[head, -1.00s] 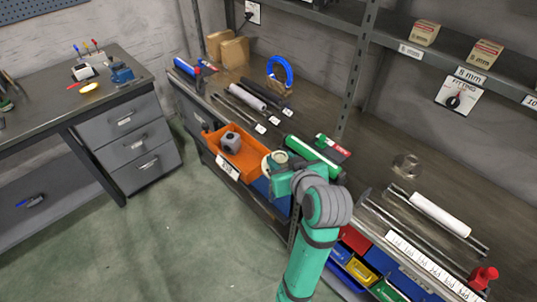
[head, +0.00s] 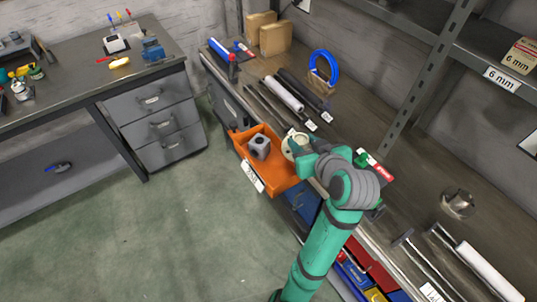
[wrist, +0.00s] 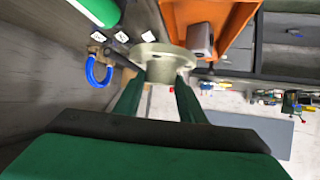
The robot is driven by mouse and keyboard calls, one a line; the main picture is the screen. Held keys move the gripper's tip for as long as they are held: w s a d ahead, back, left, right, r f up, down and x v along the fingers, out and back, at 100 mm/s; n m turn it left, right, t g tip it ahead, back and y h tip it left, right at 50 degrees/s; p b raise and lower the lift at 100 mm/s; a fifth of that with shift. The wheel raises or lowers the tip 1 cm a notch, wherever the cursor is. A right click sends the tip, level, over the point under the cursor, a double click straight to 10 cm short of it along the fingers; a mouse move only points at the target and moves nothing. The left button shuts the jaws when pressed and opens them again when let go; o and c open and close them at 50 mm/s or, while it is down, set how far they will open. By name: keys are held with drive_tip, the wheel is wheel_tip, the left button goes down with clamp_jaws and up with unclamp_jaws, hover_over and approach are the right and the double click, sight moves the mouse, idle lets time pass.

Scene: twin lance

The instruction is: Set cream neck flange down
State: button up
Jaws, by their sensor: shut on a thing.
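The cream neck flange (head: 290,147) is a pale round disc with a raised neck, held by my gripper (head: 300,151) near the front edge of the workbench. In the head view it overlaps the right end of the orange bin (head: 287,178). In the wrist view the flange (wrist: 150,52) sits between the two green fingertips of my gripper (wrist: 160,77), which is shut on its neck. The orange bin also shows there (wrist: 238,22), just beyond the flange. I cannot tell whether the flange touches anything below. My arm hides the bench to its right.
A grey block with a hole (head: 260,146) lies in the orange bin. Labelled bars (head: 284,93) lie on the bench (head: 400,185) behind the flange. A blue ring (head: 324,65) stands farther back. A metal part (head: 458,204) stands on the right.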

drive_tip(key=a+f+n+y, duration=0.1)
drive_tip(key=a+f, duration=0.1)
drive_tip(key=a+f+n+g, duration=0.1)
drive_tip(key=a+f, duration=0.1)
drive_tip(key=f, duration=0.1)
drive_tip(key=a+f+y, duration=0.1)
drive_tip(key=a+f, duration=0.1)
drive_tip(key=shift+s+a+f+n+y, duration=0.2)
drive_tip(key=shift+s+f+n+y, duration=0.1)
drive_tip(key=shift+n, duration=0.1)
drive_tip(key=shift+w+d+f, duration=0.1)
drive_tip(key=shift+w+f, duration=0.05)
drive_tip(key=shift+f, duration=1.95)
drive_tip(key=shift+f, duration=0.15)
drive_tip(key=o, duration=1.1)
